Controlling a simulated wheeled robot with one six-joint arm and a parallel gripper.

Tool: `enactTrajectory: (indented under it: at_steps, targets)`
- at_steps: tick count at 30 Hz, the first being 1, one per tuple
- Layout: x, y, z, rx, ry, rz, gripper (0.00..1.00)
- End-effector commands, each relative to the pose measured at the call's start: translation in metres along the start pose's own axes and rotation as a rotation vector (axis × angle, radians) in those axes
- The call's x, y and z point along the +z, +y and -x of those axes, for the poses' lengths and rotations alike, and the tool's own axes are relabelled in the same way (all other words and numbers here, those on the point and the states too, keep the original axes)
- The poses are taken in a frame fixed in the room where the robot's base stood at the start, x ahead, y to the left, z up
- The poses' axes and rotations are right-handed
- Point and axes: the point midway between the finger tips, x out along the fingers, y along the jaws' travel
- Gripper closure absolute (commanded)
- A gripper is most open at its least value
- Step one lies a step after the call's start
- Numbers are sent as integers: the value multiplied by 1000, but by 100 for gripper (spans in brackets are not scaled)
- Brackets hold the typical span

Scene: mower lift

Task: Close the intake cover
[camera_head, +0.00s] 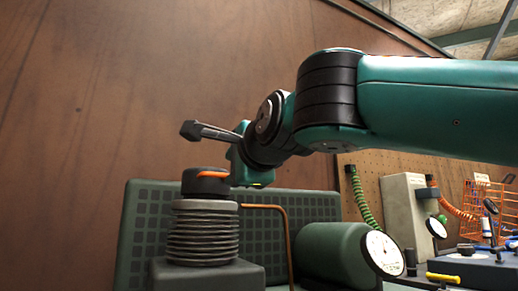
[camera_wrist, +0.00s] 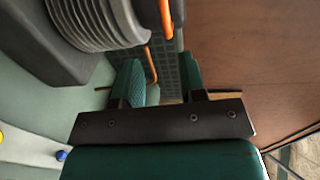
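A black round cap with an orange strip (camera_head: 207,181) sits on top of a grey ribbed cylinder (camera_head: 203,232); it looks like the intake cover, though I cannot tell if it is fully seated. In the wrist view, the ribbed cylinder (camera_wrist: 92,22) is at the upper left, with the orange strip (camera_wrist: 166,17) beside its dark cap. My gripper (camera_head: 242,168) is just right of the cap in the head view. In the wrist view my gripper's (camera_wrist: 160,78) two green fingers are apart, with nothing held between them. Contact with the cap cannot be judged.
A green grid panel (camera_head: 320,207) stands behind the cylinder, with a copper pipe (camera_head: 285,222) in front. A green tank with a round gauge (camera_head: 383,252) is to the right. A cluttered bench (camera_head: 480,268) and orange wire basket (camera_head: 485,205) lie farther right.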

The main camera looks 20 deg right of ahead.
Motion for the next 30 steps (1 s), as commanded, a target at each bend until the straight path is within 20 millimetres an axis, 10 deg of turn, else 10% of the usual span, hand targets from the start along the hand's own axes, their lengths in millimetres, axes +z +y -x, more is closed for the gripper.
enactTrajectory:
  at_steps: [10,30]
  targets:
    - [1,0,78,2,-8,0,62]
    - [0,1,103,3,0,0,62]
